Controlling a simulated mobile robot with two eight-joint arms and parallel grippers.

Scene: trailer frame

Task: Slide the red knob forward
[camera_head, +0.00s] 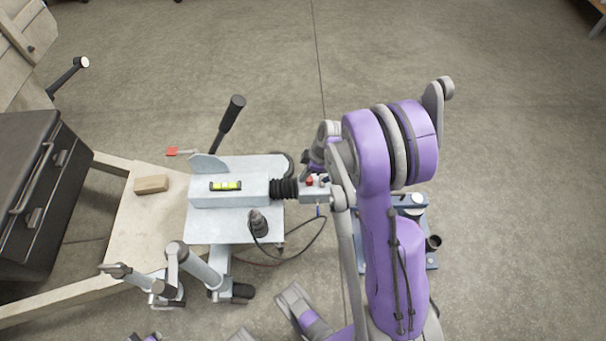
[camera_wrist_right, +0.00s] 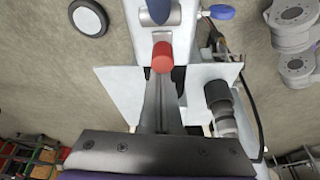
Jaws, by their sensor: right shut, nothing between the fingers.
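The red knob (camera_head: 309,181) is on top of the grey coupling head (camera_head: 313,197) at the right end of the trailer's drawbar. In the right wrist view the red knob (camera_wrist_right: 162,55) is a short red cylinder at the upper middle. My right gripper (camera_wrist_right: 158,80) is shut and empty, and its narrow fingers reach up to the knob's near side. Whether they touch it I cannot tell. In the head view my right arm hides most of this gripper just above the coupling.
A black bellows (camera_head: 284,188) and a metal housing with a yellow spirit level (camera_head: 226,186) lie left of the coupling. A black-handled lever (camera_head: 231,115) stands up behind. A blue handle (camera_wrist_right: 222,12) sits beside the coupling. A dark toolbox (camera_head: 30,190) is far left.

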